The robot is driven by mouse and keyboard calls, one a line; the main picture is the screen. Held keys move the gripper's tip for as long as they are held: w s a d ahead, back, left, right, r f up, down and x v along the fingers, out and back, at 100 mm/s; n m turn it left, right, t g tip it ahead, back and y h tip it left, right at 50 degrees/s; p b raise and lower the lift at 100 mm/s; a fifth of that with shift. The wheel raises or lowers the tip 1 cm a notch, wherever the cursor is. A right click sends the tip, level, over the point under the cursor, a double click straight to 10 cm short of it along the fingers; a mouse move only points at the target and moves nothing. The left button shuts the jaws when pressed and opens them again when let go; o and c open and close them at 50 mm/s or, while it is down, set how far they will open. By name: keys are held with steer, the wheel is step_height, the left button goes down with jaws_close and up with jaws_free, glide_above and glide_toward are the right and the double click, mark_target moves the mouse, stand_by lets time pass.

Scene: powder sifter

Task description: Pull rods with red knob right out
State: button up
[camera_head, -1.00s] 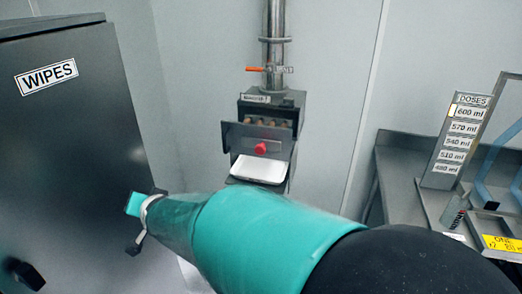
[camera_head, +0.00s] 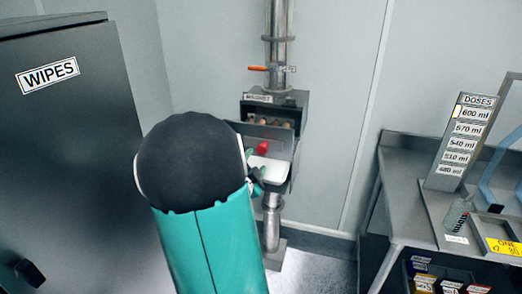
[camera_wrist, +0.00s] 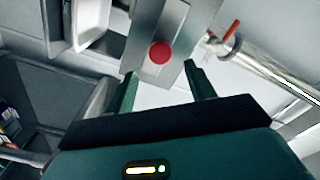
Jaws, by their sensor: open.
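The red knob (camera_head: 263,147) sits on the front of the grey magnet box (camera_head: 290,103) on the vertical pipe. In the wrist view the red knob (camera_wrist: 160,52) stands on a metal plate (camera_wrist: 174,22), ahead of and between my fingertips. My gripper (camera_wrist: 158,82) is open and empty, apart from the knob, its fingers on either side of the line to it. In the head view my arm hides part of the box's left side and most of the gripper. The ends of several rods (camera_head: 277,122) show dimly inside the box.
An orange-handled valve (camera_head: 258,68) is on the pipe above. A dark WIPES cabinet (camera_head: 75,130) stands left. A steel table (camera_head: 400,205) with a DOSES board (camera_head: 462,140) stands right.

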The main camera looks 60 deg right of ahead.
mark_target(261, 150)
steer(key=d, duration=0.2)
steer(key=w+d, duration=0.1)
steer(key=d, duration=0.5)
steer(key=shift+w+d, duration=0.1)
steer(key=shift+w, duration=0.1)
steer(key=shift+c, duration=0.4)
jaws_close()
